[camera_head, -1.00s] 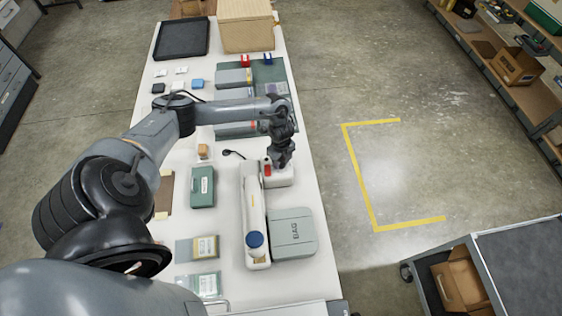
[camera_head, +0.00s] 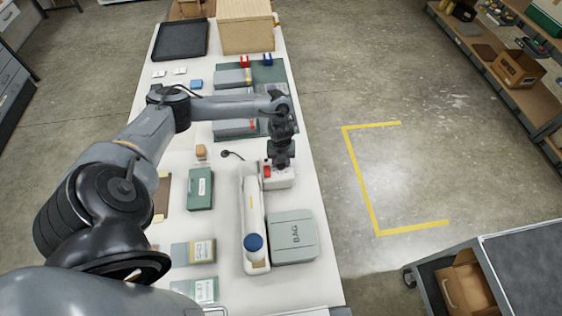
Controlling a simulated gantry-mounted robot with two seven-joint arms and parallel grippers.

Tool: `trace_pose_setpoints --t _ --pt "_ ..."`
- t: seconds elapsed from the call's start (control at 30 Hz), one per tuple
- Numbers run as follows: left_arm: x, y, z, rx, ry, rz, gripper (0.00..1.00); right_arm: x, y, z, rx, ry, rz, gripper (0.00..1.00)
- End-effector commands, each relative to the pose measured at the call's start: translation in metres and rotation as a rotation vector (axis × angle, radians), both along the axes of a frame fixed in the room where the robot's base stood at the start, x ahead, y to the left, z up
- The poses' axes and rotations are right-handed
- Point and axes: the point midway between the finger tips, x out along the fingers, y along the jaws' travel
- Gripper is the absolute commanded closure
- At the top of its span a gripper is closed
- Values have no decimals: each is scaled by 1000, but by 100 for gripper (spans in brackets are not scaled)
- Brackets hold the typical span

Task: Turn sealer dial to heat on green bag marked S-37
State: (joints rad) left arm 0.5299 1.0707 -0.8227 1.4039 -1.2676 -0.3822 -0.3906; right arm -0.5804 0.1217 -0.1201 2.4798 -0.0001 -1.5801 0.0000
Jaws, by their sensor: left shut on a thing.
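The sealer (camera_head: 251,205) is a long white body on the table with a blue knob (camera_head: 254,243) at its near end. A white box with a red part (camera_head: 267,171) stands against its far right side. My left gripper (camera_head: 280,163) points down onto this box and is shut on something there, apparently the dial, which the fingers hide. Two greenish bags lie at the near left of the table: one with a yellowish label (camera_head: 194,252), one with a pale label (camera_head: 205,290) that seems to end in 37. My right gripper is out of view.
A grey-green box lettered BAG (camera_head: 293,237) stands right of the sealer. A green case (camera_head: 200,188) lies left of it. Grey-green folders (camera_head: 235,129), a black tray (camera_head: 181,39) and a wooden box (camera_head: 246,27) lie farther back. A cart (camera_head: 520,265) stands at right.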

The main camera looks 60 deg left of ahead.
Motion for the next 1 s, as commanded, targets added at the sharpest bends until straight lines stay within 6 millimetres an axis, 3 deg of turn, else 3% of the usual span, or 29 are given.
trace_pose_setpoints --t 0.4,0.43,0.6,1.0 --pt "0 0 1 -1 0 -8 91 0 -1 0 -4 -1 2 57" --pt "0 0 1 -1 0 -8 59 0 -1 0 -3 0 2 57" --pt "0 0 1 0 0 -8 35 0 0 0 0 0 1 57" --pt "0 0 1 0 1 39 35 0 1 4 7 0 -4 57"
